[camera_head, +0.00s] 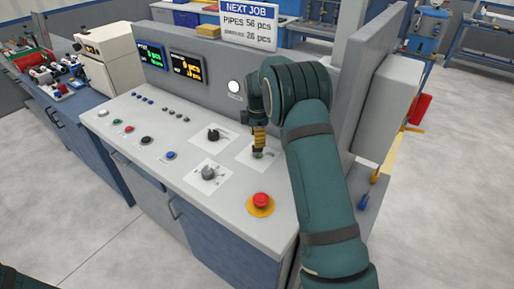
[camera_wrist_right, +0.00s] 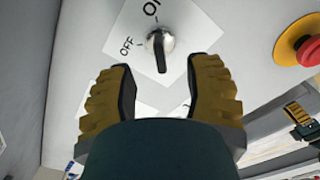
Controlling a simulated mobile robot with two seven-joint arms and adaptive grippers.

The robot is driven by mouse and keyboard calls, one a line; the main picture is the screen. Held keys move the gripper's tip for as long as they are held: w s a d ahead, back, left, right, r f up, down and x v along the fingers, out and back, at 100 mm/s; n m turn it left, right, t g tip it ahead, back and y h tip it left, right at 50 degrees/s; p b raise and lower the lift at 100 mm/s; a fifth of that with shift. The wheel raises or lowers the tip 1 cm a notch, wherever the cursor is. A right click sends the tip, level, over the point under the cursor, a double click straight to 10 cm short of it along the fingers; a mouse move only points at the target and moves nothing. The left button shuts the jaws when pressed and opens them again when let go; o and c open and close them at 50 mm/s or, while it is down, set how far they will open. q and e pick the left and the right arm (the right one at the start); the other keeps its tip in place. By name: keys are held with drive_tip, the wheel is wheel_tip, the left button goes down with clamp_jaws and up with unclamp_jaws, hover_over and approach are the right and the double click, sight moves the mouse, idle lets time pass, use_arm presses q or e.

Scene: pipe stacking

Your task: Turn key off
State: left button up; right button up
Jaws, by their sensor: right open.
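The key switch (camera_wrist_right: 158,42) sits on a white plate in the right wrist view, a silver disc with a dark key grip pointing down. The plate reads OFF at the disc's left and ON above it. I cannot tell which label the key is set to. My right gripper (camera_wrist_right: 164,78) is open, its yellow ribbed fingers on either side of the key grip's lower end with gaps. In the head view my right gripper (camera_head: 258,140) points down over the key switch (camera_head: 257,154), mostly hiding it. A yellow ribbed finger, apparently my left gripper (camera_wrist_right: 299,113), shows at the right wrist view's edge.
A red emergency button (camera_head: 260,200) on a yellow base is in front of the key plate. A black rotary knob (camera_head: 213,134) and a grey one (camera_head: 208,172) are to the left. Screens (camera_head: 186,67) and an upright panel stand behind. The grey console (camera_head: 135,105) also carries several small buttons.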

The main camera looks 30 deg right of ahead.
sight(258, 152)
drive_tip(key=shift+f, duration=0.15)
drive_tip(key=shift+f+b, duration=1.35)
drive_tip(key=shift+f, duration=1.05)
clamp_jaws()
